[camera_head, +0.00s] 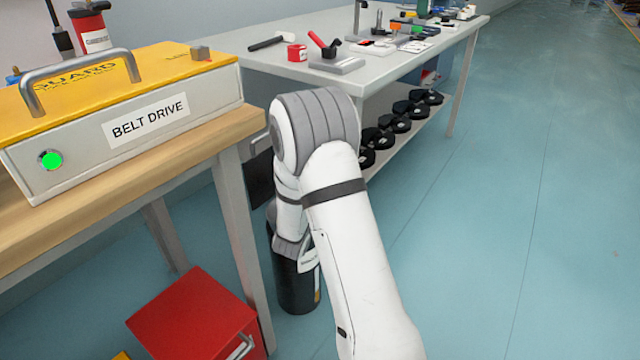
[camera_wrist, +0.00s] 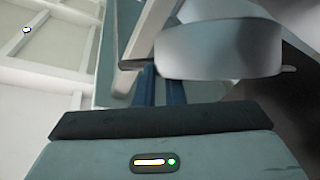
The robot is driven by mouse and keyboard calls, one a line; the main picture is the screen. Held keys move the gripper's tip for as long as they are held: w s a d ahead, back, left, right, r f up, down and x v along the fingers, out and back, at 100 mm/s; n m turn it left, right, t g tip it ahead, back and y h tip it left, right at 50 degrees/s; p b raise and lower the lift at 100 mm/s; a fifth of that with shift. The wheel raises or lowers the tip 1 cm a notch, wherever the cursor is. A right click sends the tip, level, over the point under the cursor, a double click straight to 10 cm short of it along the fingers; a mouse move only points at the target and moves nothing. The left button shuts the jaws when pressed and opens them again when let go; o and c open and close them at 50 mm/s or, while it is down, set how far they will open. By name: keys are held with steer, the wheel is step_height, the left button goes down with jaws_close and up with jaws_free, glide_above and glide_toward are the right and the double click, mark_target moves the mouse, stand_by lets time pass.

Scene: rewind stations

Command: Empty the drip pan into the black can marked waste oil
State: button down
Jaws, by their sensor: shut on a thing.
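The black can (camera_head: 297,288) stands on the floor between the wooden bench and the grey bench. My arm hides much of it, and its marking is not readable. In the wrist view my gripper (camera_wrist: 162,86) has its blue fingers shut on a smooth grey metal piece, which looks like the drip pan (camera_wrist: 220,52). The pan's inside and any oil in it are hidden. In the head view my wrist comes down over the can's top; the fingers and pan cannot be made out there. I cannot tell the pan's tilt or its exact place over the can.
A wooden bench (camera_head: 235,128) with the belt drive box (camera_head: 150,118) stands at left, and a red box (camera_head: 195,312) is on the floor below. The grey bench (camera_head: 390,70) holds tools, with black reels (camera_head: 400,108) on its shelf. The floor at right is clear.

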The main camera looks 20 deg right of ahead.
steer(key=shift+a+r+n+t+h+b, duration=0.25)
steer(key=shift+a+n+t+h+b, duration=0.3)
steer(key=shift+a+n+b, duration=0.3)
stand_by(1.1)
steer(key=shift+t, duration=0.25)
steer(key=shift+a+r+n, duration=0.15)
steer(key=shift+n, duration=0.2)
steer(key=shift+s+a+r+b, duration=0.1)
steer(key=shift+a+b, duration=0.05)
steer(key=shift+b, duration=0.2)
stand_by(0.7)
